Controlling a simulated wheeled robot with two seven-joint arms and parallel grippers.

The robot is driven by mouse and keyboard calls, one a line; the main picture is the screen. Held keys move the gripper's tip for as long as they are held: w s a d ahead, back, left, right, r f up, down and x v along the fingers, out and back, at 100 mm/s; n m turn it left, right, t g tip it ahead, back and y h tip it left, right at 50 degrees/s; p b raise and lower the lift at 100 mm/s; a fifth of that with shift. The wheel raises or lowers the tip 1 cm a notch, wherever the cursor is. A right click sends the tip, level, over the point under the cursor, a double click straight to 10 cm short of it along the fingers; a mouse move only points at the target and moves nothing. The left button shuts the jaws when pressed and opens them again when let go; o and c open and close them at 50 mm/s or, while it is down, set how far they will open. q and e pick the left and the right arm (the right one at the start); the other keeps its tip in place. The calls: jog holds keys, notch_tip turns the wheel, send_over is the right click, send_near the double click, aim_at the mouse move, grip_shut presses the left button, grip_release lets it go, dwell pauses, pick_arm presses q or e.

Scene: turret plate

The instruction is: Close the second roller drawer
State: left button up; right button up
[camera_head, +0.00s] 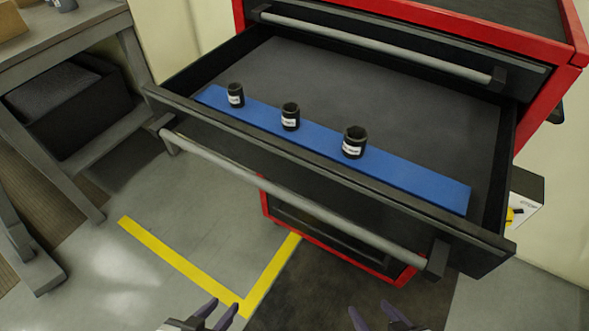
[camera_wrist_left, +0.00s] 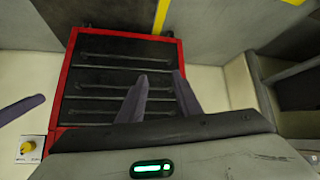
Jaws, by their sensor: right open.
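The open roller drawer (camera_head: 330,169) is pulled far out of the red cabinet (camera_head: 548,45), just below a shut top drawer (camera_head: 400,47). It has a dark front and a long grey bar handle (camera_head: 290,198). My left gripper (camera_head: 216,312) is open and empty at the bottom edge of the head view, below and in front of the handle, apart from it. Its two fingers also show spread in the left wrist view (camera_wrist_left: 160,76), before the cabinet's dark drawer fronts (camera_wrist_left: 108,75). My right gripper (camera_head: 376,314) is open and empty at the bottom edge, also apart from the drawer.
A blue strip (camera_head: 415,183) inside the drawer holds three black sockets (camera_head: 290,117). A grey workbench (camera_head: 60,40) with a dark bin (camera_head: 75,100) stands at the left. Floor with yellow lines (camera_head: 185,265) lies clear below the drawer. A white box (camera_head: 526,200) is at the right.

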jog(key=shift+s+f, duration=0.15)
jog(key=shift+s, duration=0.05)
jog(key=shift+w, duration=0.1)
